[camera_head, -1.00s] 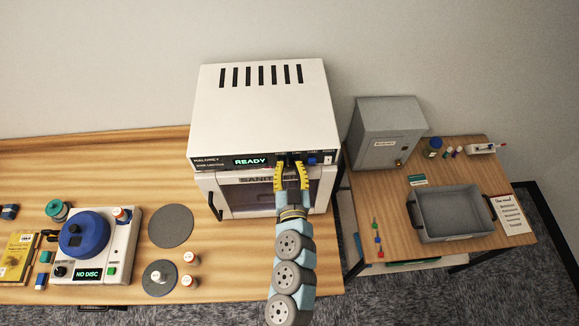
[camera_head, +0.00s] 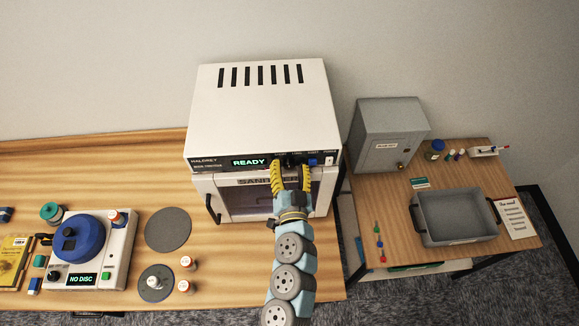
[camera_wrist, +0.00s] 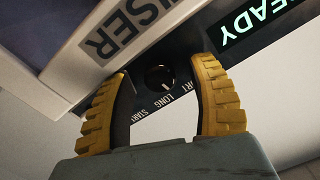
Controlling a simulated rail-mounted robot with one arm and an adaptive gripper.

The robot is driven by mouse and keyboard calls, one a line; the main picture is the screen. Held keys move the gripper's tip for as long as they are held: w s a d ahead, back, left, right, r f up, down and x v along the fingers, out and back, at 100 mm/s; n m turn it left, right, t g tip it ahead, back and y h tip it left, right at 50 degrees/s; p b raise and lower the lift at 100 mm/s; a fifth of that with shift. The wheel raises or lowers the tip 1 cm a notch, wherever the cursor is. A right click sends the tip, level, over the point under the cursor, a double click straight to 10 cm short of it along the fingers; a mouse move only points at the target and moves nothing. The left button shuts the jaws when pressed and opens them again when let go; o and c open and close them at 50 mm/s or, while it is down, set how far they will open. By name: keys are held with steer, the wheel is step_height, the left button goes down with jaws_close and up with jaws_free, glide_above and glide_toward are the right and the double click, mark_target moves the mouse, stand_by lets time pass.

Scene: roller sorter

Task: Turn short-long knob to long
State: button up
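The sanitiser (camera_head: 262,110) is a white box with vent slots, a dark front panel and a green READY display (camera_head: 249,161). In the wrist view, the short-long knob (camera_wrist: 158,78) is a round black knob on that panel, with a small pale mark towards the labels. The labels read "...RT", "LONG" and "START". My gripper (camera_head: 291,170) has yellow ribbed fingers. It is open, with one finger on each side of the knob in the wrist view (camera_wrist: 162,68). Gaps show between fingers and knob, and I cannot tell the exact depth.
A blue button (camera_head: 312,162) and a power switch (camera_head: 330,161) sit right of the fingers. The sanitiser door handle (camera_head: 213,208) juts out below. A disc machine (camera_head: 92,250) stands left; a grey cabinet (camera_head: 388,130) and tray (camera_head: 455,220) stand right.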

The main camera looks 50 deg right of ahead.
steer(key=v, duration=0.7)
steer(key=shift+s+a, duration=0.2)
stand_by(0.5)
